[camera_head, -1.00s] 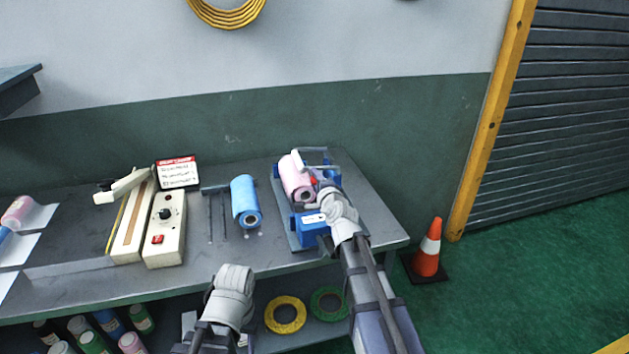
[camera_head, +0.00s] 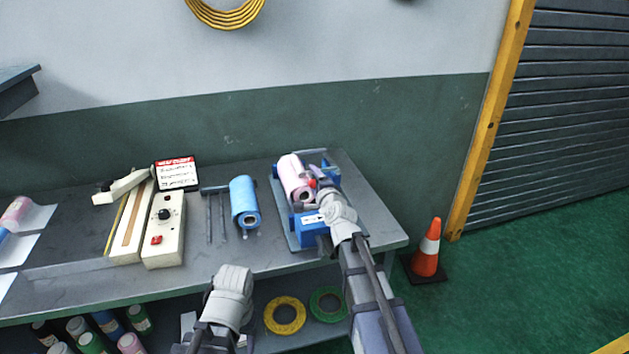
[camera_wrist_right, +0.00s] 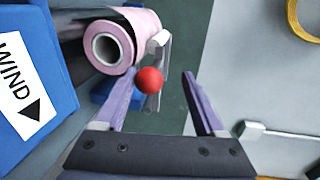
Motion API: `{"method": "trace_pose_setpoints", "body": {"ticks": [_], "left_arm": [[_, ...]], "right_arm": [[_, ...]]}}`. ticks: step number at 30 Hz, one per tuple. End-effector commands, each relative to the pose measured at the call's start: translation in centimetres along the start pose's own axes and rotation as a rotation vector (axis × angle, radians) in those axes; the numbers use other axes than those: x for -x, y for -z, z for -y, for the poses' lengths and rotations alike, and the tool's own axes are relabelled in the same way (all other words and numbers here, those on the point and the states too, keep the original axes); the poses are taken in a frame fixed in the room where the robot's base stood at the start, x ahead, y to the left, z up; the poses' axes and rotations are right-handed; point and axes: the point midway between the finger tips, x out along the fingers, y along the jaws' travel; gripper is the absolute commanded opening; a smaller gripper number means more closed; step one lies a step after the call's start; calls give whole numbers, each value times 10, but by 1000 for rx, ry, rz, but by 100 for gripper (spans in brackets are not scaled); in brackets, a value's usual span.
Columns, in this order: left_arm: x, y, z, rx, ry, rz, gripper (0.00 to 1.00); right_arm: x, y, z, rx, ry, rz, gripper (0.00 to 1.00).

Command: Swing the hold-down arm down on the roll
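The pink film roll (camera_head: 292,175) lies on the blue winder (camera_head: 310,228) at the bench's right; the roll's hollow end (camera_wrist_right: 107,48) shows in the right wrist view. The hold-down arm (camera_wrist_right: 158,45) has a pale end beside the roll's right side and a red knob (camera_wrist_right: 149,80). My right gripper (camera_wrist_right: 160,76) is open, with the knob between its fingers, closer to the left one; firm contact cannot be told. In the head view the right gripper (camera_head: 318,185) partly hides the arm. My left gripper (camera_head: 233,275) is low at the bench's front; its fingers are not clear.
Farther left are a sealer with a dial (camera_head: 164,220) and a red-headed sign (camera_head: 177,173). Tape rings (camera_head: 285,315) lie on the lower shelf. A traffic cone (camera_head: 427,250) stands right of the bench.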

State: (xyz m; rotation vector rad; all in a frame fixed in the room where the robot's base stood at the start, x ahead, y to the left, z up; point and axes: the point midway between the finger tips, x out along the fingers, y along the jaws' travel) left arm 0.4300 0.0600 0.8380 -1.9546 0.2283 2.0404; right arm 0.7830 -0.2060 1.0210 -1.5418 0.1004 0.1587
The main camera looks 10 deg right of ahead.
Motion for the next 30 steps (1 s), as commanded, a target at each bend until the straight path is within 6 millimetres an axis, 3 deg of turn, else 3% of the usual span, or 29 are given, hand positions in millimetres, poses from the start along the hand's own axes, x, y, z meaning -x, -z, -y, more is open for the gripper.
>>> {"method": "trace_pose_setpoints", "body": {"ticks": [5,18,30], "left_arm": [[2,0,0,0,0,0,50],[13,-1,1,0,0,0,50],[12,-1,1,0,0,0,50]], "right_arm": [[13,0,0,0,0,-1,69],[76,0,0,1,0,-1,69],[77,0,0,0,0,0,69]]}}
